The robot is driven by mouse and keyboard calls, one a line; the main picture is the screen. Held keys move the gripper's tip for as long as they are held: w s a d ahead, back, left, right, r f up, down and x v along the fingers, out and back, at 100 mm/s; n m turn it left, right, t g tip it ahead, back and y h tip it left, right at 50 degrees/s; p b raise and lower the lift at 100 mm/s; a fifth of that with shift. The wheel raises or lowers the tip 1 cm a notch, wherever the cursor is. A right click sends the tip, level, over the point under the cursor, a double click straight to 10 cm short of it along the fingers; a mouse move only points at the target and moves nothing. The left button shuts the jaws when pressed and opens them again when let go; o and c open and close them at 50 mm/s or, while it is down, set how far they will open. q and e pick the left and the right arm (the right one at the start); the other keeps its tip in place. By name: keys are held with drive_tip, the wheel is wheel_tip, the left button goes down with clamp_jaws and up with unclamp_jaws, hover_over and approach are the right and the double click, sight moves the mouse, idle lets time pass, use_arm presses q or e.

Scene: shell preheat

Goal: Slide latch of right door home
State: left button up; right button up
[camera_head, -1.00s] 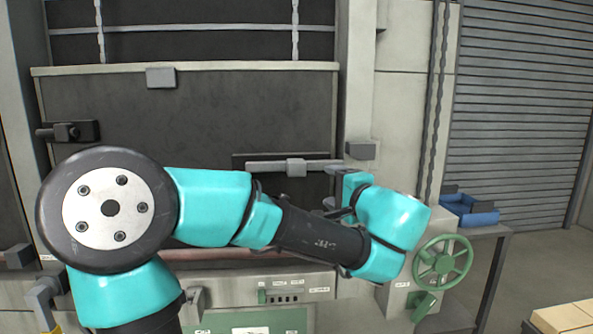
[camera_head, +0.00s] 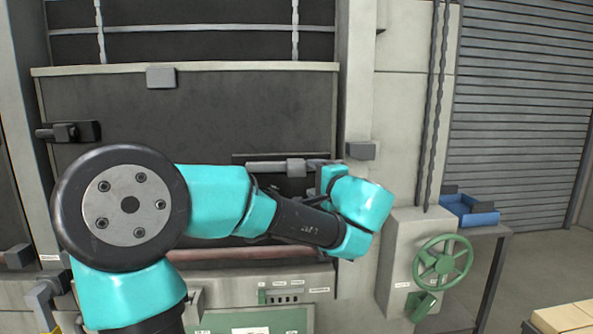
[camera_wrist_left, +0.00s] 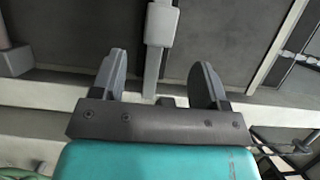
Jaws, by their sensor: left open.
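The right door (camera_head: 200,105) is a large dark panel in the head view. Its latch is a pale grey horizontal bar with a squarish knob (camera_head: 296,168), on a dark backing plate near the door's right edge. My left gripper (camera_head: 318,176) is at the right part of the latch, partly hidden by its own wrist. In the left wrist view my left gripper (camera_wrist_left: 158,78) is open, with one finger on each side of the latch bar (camera_wrist_left: 153,70). The knob (camera_wrist_left: 161,24) lies beyond the fingertips. Contact cannot be told. My right gripper is not in view.
A pale post (camera_head: 358,80) with a small grey block (camera_head: 361,151) stands right of the door. A green handwheel (camera_head: 442,262) on a grey box is at lower right. A blue tray (camera_head: 470,212) rests on a side table. Another dark fitting (camera_head: 68,132) is at the door's left.

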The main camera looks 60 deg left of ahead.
sight(300, 170)
use_arm(q)
drive_tip(key=a, duration=1)
drive_tip(key=shift+w, duration=0.3)
